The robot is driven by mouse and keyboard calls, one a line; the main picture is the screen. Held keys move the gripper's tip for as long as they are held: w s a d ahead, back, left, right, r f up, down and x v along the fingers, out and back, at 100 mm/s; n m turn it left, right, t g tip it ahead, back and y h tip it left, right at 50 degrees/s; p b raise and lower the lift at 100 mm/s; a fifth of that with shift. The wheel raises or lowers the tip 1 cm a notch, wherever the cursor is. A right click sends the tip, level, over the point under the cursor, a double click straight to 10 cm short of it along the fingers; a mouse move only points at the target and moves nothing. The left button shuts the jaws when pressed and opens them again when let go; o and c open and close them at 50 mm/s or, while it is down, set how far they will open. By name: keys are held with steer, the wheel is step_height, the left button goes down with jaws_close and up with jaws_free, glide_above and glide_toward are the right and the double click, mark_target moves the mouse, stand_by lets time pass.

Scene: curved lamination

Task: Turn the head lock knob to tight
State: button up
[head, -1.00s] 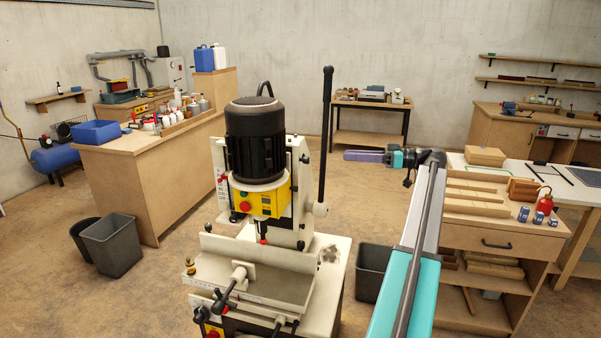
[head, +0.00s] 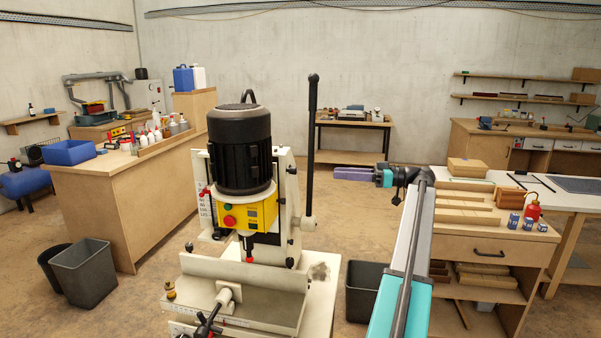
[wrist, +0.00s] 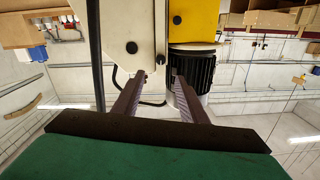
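The cream machine has a black motor (head: 240,150), a yellow control box (head: 248,212) and a tall black lever (head: 312,140). Its cream column side (wrist: 130,25), the motor (wrist: 195,80) and the yellow box (wrist: 193,20) also show in the wrist view, which looks upside down. Two small dark knobs or bolts, one (wrist: 132,47) and another (wrist: 160,60), sit on the cream part; I cannot tell whether either is the head lock knob. My gripper (head: 340,172) is to the right of the machine's column. In the wrist view my gripper (wrist: 157,82) has its fingers apart, with nothing held between them.
A grey bin (head: 368,290) stands on the floor right of the machine. A wooden bench (head: 490,230) with boards is at the right. A long wooden counter (head: 135,195) is at the left. A small table (head: 350,122) stands at the back wall. Floor shows between them.

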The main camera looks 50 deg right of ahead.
mark_target(292, 170)
steer(key=p+x, duration=0.2)
steer(key=x, duration=1.2)
steer(key=shift+p, duration=0.4)
steer(key=shift+c, duration=0.3)
